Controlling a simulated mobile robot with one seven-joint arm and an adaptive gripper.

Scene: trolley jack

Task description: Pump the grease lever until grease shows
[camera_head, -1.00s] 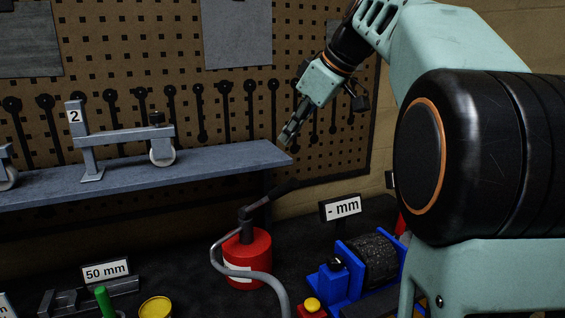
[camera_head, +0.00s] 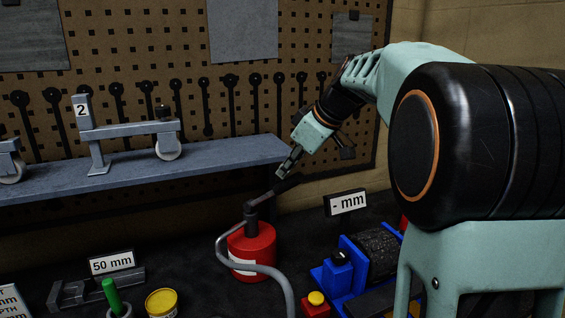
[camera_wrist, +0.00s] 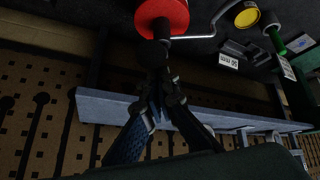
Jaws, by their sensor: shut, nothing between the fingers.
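The red grease pump (camera_head: 252,249) stands on the dark bench in the head view, with a grey hose curving from it to the front. Its dark lever (camera_head: 266,197) slants up to the right from the pump's top. My gripper (camera_head: 281,175) is shut and empty, its tips just above the lever's outer end; I cannot tell whether they touch. In the wrist view my gripper (camera_wrist: 160,85) points toward the red pump (camera_wrist: 160,17), and the lever is mostly hidden behind the fingers. No grease is visible.
A grey shelf (camera_head: 220,157) with a caster jack numbered 2 (camera_head: 130,130) runs behind the pump. A blue device with a black roller (camera_head: 372,256) and a yellow button (camera_head: 316,298) stand to the right. A yellow tin (camera_head: 161,303) and green-handled tool (camera_head: 111,295) lie front left.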

